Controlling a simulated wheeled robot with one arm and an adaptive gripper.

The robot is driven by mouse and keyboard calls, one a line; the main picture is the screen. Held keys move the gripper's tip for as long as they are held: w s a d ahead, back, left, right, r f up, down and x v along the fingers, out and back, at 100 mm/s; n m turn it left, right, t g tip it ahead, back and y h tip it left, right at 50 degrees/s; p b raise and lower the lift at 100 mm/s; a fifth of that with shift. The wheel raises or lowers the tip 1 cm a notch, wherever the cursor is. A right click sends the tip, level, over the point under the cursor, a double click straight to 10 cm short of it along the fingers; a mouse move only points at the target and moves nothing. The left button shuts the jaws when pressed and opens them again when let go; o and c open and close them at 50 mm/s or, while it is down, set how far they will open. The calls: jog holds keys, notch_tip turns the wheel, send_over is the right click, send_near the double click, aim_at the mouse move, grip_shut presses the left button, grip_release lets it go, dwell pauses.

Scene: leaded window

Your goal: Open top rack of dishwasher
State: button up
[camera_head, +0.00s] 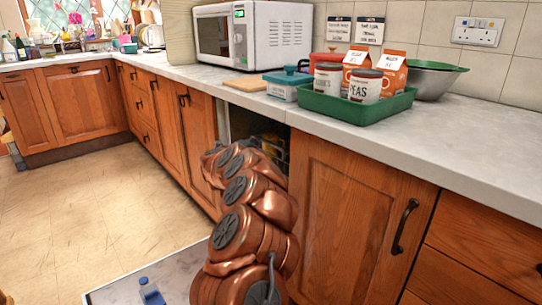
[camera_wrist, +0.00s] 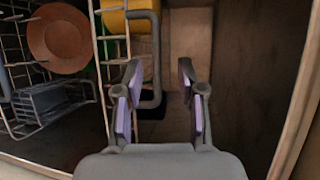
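The dishwasher cavity (camera_head: 240,122) is open under the counter, its door (camera_head: 120,292) folded down low in front. My copper arm reaches into the opening and hides much of it; the gripper itself is hidden in the head view. In the wrist view, a wire rack (camera_wrist: 103,62) holds an orange-brown plate (camera_wrist: 62,38) and a grey slatted piece (camera_wrist: 48,102). My gripper (camera_wrist: 158,76) is open, its lilac-padded fingers apart. A bent grey bar (camera_wrist: 155,60) lies just ahead, near the left finger; I cannot tell whether they touch.
A yellow item (camera_wrist: 130,16) sits at the top of the wrist view. A blue bottle (camera_head: 150,291) is on the lowered door. A wooden cabinet (camera_head: 350,215) stands close right of the opening. The floor (camera_head: 70,220) at left is clear.

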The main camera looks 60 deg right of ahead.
aim_at(270, 144)
jog(key=shift+m+g, duration=0.3)
jog(key=shift+g, duration=0.1)
jog(key=shift+s+f+b+x, duration=0.15)
jog(key=shift+s+x, duration=0.15)
jog(key=shift+x, duration=1.15)
jog(key=shift+s+f+b+x, duration=0.15)
jog(key=shift+s+x, duration=0.1)
jog(key=shift+x, duration=1.25)
jog(key=shift+s+f+b+x, duration=0.15)
jog(key=shift+s+x, duration=0.15)
jog(key=shift+x, duration=1.15)
grip_shut()
